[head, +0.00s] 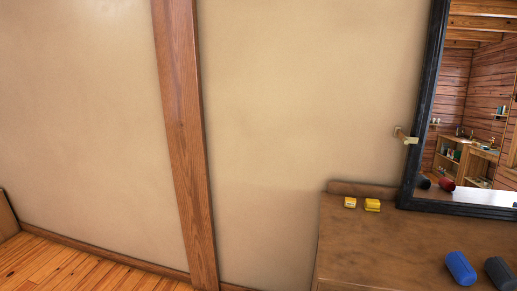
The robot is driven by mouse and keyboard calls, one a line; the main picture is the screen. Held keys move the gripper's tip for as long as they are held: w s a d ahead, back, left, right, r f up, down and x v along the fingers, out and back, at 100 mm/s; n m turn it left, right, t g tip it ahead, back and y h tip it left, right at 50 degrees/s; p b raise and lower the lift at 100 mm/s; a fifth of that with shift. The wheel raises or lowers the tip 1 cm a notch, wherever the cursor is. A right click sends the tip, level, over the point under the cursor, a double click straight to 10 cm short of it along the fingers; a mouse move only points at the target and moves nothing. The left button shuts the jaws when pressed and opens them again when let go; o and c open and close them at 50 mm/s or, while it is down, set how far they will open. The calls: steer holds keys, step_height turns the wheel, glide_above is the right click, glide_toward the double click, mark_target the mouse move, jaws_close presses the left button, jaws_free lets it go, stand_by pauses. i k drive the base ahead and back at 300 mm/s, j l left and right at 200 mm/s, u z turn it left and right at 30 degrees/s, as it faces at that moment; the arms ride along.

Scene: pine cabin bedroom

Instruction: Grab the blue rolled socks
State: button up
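The blue rolled socks (460,268) lie on top of a wooden dresser (360,246) at the lower right of the head view. They look like a short blue cylinder on its side. A dark grey roll (499,273) lies just to their right, partly cut off by the frame edge. My gripper is not in view.
Two small yellow items (372,205) sit at the dresser's back left. A dark-framed mirror (412,175) stands at the dresser's back and reflects shelves. A wooden post (183,140) runs up the wall. Wooden floor (75,268) shows bare at lower left.

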mark_target(464, 274)
steer(key=z, duration=1.75)
